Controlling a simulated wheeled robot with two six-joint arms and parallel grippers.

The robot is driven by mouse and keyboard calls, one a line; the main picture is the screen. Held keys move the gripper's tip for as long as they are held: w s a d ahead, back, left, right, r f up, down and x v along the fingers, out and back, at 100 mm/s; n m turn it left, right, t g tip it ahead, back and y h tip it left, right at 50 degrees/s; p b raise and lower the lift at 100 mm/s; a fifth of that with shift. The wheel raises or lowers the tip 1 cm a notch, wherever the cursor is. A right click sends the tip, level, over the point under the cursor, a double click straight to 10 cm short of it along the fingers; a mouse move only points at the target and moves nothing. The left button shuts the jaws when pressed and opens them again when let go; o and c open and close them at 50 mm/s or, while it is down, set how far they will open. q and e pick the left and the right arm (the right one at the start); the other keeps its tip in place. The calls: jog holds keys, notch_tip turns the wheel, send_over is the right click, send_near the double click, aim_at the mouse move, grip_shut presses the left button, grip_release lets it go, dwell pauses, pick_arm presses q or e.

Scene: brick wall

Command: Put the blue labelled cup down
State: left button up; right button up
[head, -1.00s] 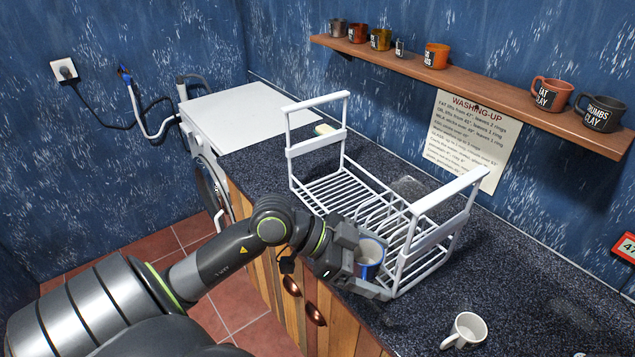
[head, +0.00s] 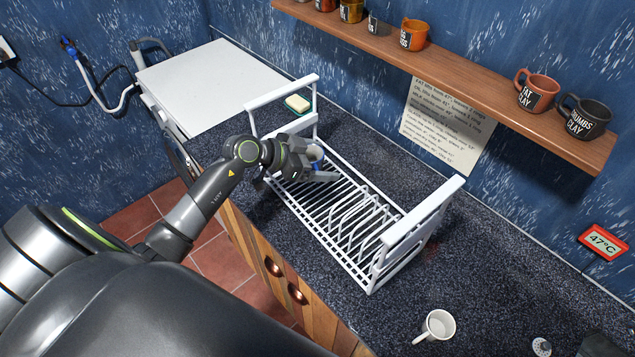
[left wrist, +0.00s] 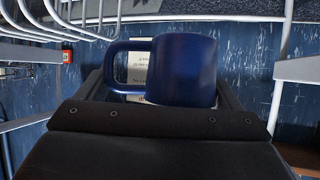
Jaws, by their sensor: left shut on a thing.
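The blue cup (left wrist: 185,70) fills the middle of the left wrist view, with its handle to the left; no label shows on the side I see. In the head view only a small part of the blue cup (head: 317,157) shows past the gripper. My left gripper (head: 312,168) is shut on it, at the far left end of the white dish rack (head: 388,274), low over the rack's bars. I cannot tell whether the cup touches the bars. My right gripper is not in view.
Soap (head: 297,103) is behind the rack's left end. A wooden shelf (head: 460,68) with several mugs runs along the wall. A display (head: 604,241) reads 47°C.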

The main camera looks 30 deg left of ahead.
aim_at(320, 168)
pick_arm(q)
jog(key=f, duration=0.3)
jog(key=shift+w+a+f, duration=0.15)
jog(key=shift+w+f, duration=0.1)
jog(key=shift+w, duration=0.05)
notch_tip(320, 168, down, 3)
jog(key=shift+w+a+r, duration=0.1)
jog(key=shift+r, duration=0.1)
jog(key=shift+f, duration=0.3)
notch_tip(320, 168, down, 3)
jog(key=shift+f, duration=0.35)
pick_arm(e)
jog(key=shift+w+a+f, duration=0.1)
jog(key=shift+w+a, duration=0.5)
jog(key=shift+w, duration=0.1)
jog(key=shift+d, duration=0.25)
pick_arm(q)
jog(key=o, duration=0.9)
jog(key=shift+f, duration=0.15)
jog(key=shift+c, duration=0.2)
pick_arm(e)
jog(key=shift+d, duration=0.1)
